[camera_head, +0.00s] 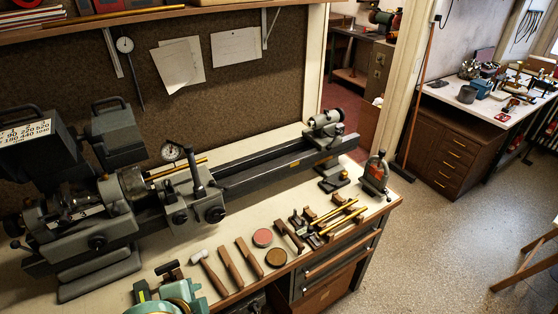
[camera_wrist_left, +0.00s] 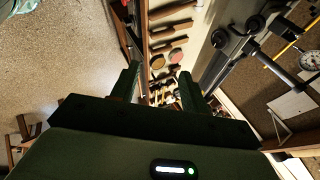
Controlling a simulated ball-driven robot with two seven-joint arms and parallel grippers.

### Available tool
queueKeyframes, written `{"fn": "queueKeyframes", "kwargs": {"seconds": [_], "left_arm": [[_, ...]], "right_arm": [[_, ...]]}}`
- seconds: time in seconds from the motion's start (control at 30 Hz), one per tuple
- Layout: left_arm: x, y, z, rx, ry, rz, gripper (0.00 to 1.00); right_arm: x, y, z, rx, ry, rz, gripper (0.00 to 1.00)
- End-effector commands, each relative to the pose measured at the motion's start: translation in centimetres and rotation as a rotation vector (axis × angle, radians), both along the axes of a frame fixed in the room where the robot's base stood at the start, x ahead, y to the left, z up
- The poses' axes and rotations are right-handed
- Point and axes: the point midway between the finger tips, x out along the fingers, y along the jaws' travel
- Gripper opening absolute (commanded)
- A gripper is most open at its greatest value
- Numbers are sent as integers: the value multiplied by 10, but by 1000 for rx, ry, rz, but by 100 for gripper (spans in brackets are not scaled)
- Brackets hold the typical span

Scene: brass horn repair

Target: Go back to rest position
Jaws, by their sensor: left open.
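My left gripper (camera_wrist_left: 160,88) shows in the left wrist view with its two dark fingers apart and nothing between them. Beyond the fingers are the bench edge and several small tools. In the head view, a teal and dark part of my own arm (camera_head: 181,291) shows at the bottom edge, in front of the bench. My right gripper is in neither view.
A grey lathe (camera_head: 90,215) spans the bench. A hammer (camera_head: 208,270), wooden-handled tools, two round tins (camera_head: 263,237), brass rods (camera_head: 340,217) and a small vise (camera_head: 375,172) lie along the front. Open floor (camera_head: 440,240) lies right of the bench.

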Motion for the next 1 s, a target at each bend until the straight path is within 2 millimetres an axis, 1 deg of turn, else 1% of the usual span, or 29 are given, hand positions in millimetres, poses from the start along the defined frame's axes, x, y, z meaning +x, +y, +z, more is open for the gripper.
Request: {"fn": "queueKeyframes", "kwargs": {"seconds": [0.03,0.07,0.1,0.2,0.33,0.37,0.4,0.47,0.5,0.57,0.6,0.67,0.7,0.77,0.8,0.87,0.9,0.97,1.0], "left_arm": [[-10,19,4,-12,-15,118,46],[-15,31,8,-14,-28,191,46],[-22,48,12,-13,-45,279,46],[-41,85,21,3,-82,464,46],[-69,128,34,43,-127,663,46],[-70,131,26,45,-126,680,46],[-65,126,4,34,-107,666,46],[-62,122,-22,21,-83,658,46],[-61,119,-39,11,-67,653,46],[-60,114,-67,-4,-41,648,46],[-60,111,-86,-15,-23,646,46],[-61,106,-117,-32,6,643,46],[-62,103,-139,-44,28,641,46],[-67,98,-177,-65,66,642,46],[-72,95,-205,-80,92,644,46],[-82,89,-252,-106,138,651,46],[-92,86,-286,-124,173,659,46],[-112,81,-339,-152,229,676,46],[-127,78,-373,-170,265,691,46]], "right_arm": [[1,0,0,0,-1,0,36],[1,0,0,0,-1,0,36],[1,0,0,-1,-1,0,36],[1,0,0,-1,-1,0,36],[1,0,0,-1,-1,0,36],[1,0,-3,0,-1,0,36],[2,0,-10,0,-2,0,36],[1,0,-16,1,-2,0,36],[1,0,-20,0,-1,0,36],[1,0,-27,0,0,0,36],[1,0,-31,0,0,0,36],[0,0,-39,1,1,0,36],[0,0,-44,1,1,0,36],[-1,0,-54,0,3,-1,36],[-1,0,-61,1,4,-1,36],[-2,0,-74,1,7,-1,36],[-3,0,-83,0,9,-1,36],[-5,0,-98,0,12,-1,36],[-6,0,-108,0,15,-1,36]]}}
